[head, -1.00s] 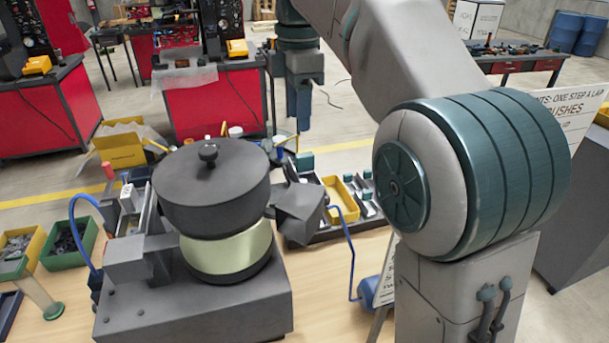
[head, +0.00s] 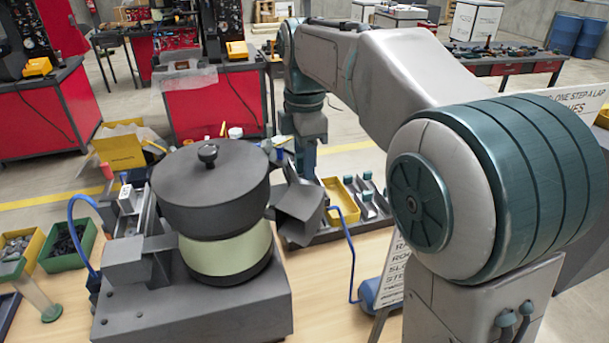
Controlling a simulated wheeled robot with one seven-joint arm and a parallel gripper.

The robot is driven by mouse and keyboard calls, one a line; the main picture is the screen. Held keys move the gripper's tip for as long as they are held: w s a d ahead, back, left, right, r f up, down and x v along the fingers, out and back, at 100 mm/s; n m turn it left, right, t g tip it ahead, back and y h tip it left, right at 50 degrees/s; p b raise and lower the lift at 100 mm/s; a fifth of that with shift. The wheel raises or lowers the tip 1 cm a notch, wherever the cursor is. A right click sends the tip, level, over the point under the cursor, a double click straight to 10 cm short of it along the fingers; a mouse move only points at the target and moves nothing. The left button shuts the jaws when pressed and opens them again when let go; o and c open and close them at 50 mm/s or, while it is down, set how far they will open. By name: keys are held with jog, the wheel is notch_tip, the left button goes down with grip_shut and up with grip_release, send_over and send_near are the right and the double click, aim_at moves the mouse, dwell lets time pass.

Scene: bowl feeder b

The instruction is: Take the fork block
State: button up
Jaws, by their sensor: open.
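My gripper (head: 306,166) points down over the back left part of a dark tray (head: 332,236), behind the bowl feeder's grey outlet box. Its jaws are open; their tips are partly hidden, and I cannot tell whether they touch anything. Several small grey pieces with teal tops (head: 367,176) stand in the tray to the right of my gripper. I cannot tell which piece is the fork block, or whether one is hidden behind my gripper.
The black-lidded bowl feeder (head: 210,188) with its outlet box (head: 299,212) stands in front of my gripper. A yellow bin (head: 342,201) is in the tray. A blue hose (head: 349,250) curves beside it. Green and yellow parts bins (head: 66,262) are at left.

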grip_shut()
jog(key=shift+r, duration=0.15)
